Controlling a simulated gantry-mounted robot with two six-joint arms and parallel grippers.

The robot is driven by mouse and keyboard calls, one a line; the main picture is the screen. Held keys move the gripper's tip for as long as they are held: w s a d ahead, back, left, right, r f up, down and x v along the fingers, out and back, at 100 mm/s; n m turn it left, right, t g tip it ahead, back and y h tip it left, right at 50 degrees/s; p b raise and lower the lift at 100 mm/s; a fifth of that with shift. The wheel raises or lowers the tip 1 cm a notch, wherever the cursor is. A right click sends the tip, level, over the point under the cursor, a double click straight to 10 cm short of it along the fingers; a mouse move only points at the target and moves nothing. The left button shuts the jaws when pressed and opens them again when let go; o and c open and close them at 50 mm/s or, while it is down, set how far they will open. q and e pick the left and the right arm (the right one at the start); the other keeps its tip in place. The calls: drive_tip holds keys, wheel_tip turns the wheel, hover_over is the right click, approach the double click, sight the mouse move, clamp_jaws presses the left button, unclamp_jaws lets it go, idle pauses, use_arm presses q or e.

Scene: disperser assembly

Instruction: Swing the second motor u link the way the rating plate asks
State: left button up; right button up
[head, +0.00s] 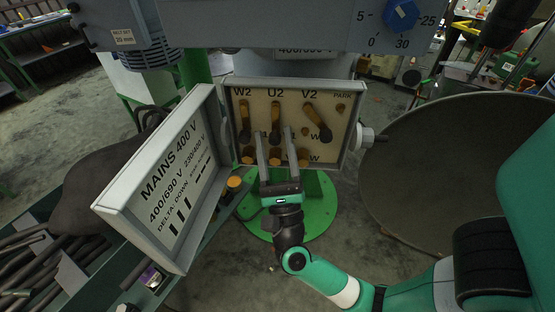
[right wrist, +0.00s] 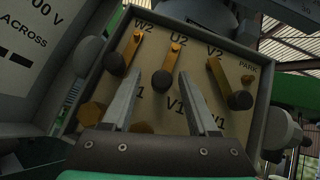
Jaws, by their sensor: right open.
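The open terminal box (head: 351,120) has posts marked W2, U2, V2 and a PARK peg. The U2 link (head: 275,112) is a brass bar with a dark knob and hangs down from its post. The W2 link (head: 243,112) hangs down too, and the V2 link (head: 316,120) slants down to the right. My right gripper (head: 274,132) is open. In the right wrist view, the U2 link's dark knob (right wrist: 162,80) shows between the fingertips; contact cannot be told. The lid plate (head: 178,172) reads "MAINS 400 V", "400/690 V", "230/400 V" and "DELTA: DOWN"; the star line is small. My left gripper is out of view.
The open lid (head: 108,210) stands out on the left of the box. A grey housing with a blue knob (head: 401,15) hangs above. A large bowl (head: 440,165) is at the right, and a green round base (head: 318,205) is below.

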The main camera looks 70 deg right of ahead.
drive_tip(key=b+v, duration=0.2)
drive_tip(key=v, duration=0.9)
drive_tip(key=shift+b, duration=0.35)
